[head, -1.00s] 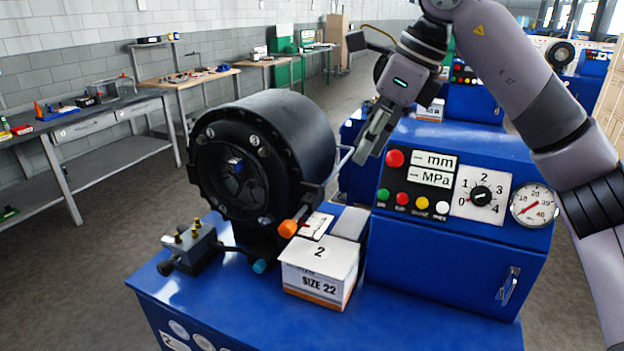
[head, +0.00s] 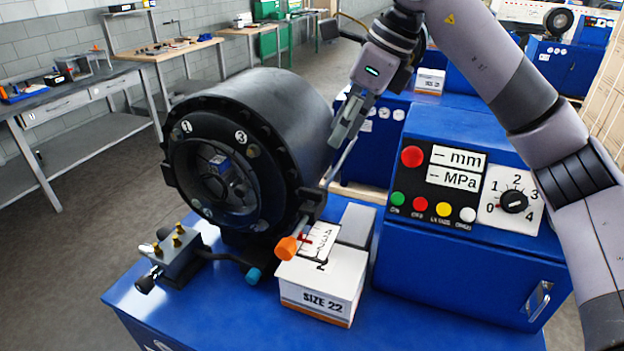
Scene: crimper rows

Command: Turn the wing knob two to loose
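The crimper's black drum (head: 282,110) stands on a blue bench. Its round front face carries labels 1 (head: 187,127) and 3 (head: 240,137), with small dark fittings beside them. I cannot make out a label 2 on the face or pick out wing knob two with certainty. My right gripper (head: 343,132) points down at the drum's right side, near the upper end of a thin rod with an orange end (head: 287,247). Its fingers look close together, but their gap and any contact are unclear. My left gripper is not in view.
A SIZE 22 box (head: 322,287) stands in front of the drum. A block with brass fittings (head: 170,257) is at the left. A control panel (head: 450,185) with buttons and a dial (head: 514,202) stands at the right. Workbenches line the wall behind.

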